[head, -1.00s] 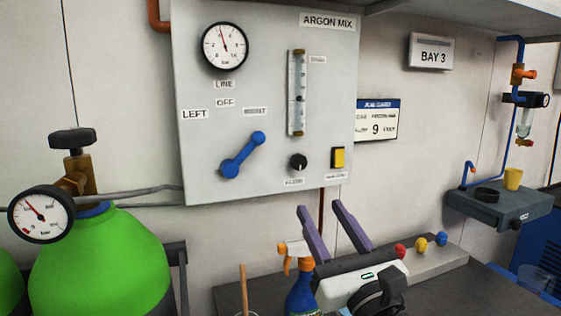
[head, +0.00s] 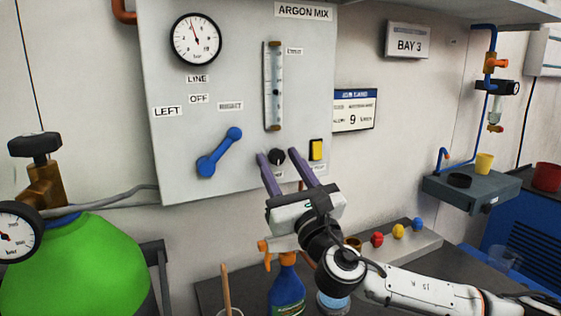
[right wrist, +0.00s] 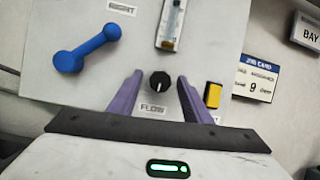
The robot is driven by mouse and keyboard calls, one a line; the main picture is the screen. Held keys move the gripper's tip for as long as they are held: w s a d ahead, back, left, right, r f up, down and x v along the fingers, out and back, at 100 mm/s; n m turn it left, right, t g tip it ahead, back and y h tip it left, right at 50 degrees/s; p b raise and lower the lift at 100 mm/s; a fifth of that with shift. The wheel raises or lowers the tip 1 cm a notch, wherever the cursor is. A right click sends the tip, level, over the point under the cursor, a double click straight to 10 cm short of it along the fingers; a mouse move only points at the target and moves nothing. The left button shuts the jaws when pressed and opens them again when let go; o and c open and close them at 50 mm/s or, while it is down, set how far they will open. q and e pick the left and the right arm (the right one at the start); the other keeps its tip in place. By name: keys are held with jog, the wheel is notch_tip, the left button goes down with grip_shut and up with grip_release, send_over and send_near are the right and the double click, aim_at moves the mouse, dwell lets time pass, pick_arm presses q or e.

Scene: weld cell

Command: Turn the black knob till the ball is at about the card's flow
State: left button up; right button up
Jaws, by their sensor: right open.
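The black knob (head: 277,156) is on the grey panel (head: 200,120), above the FLOW label, which reads clearly in the right wrist view. My right gripper (head: 278,158) is open. Its two purple fingers point at the panel, with the knob (right wrist: 160,81) showing between the tips in the right wrist view, apart from both. I cannot tell whether the tips reach around it in depth. The flow tube (head: 273,85) stands upright above the knob; its ball is too small to make out. The job card (head: 355,110) shows a 9. My left gripper is out of view.
A blue lever (head: 219,152) is left of the knob, and a yellow switch (head: 316,150) is close on its right. A spray bottle (head: 286,290) stands below my right gripper. A green cylinder (head: 85,265) is at the lower left.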

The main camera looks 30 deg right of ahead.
jog(key=c, duration=1)
jog(key=shift+m, duration=0.3)
jog(key=shift+a+m+h, duration=0.1)
jog(key=shift+m+h, duration=0.6)
jog(key=shift+m, duration=0.4)
jog(key=shift+r+m+g+h+p, duration=0.1)
jog(key=shift+m+g+h+p, duration=0.45)
jog(key=shift+m, duration=0.95)
jog(key=shift+r+m+g+h+p, duration=0.1)
jog(key=shift+m+g+h+p, duration=0.15)
jog(key=shift+m+h+p, duration=0.9)
jog(key=shift+m+y+b, duration=0.3)
jog(key=shift+m+b, duration=0.2)
jog(key=shift+m, duration=0.05)
